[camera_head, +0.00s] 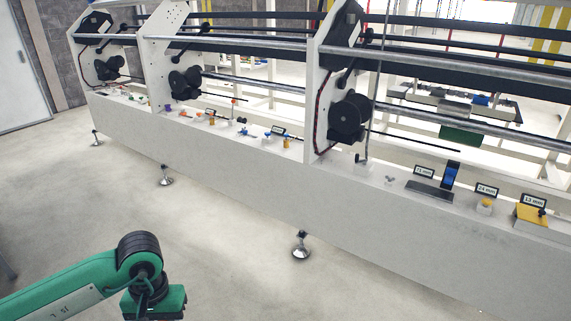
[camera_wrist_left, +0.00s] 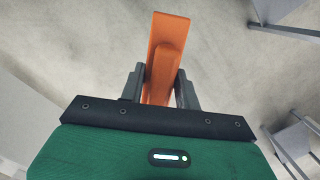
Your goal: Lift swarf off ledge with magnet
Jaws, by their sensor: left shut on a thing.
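My left gripper (camera_wrist_left: 161,76) is shut on a long orange tool (camera_wrist_left: 170,32), which extends beyond the fingertips over the pale floor. I cannot tell whether this tool is the magnet. In the head view my left arm comes in at the lower left, apart from the rack, and its fingers and the tool are out of frame. The white ledge (camera_head: 230,160) of the rack runs from the far left to the lower right. A small grey bit (camera_head: 390,179) lies on it, but I cannot tell if it is swarf. My right gripper is not in view.
A black motor (camera_head: 349,118) and long rails hang over the ledge. Levelling feet (camera_head: 301,248) stick out onto the clear floor.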

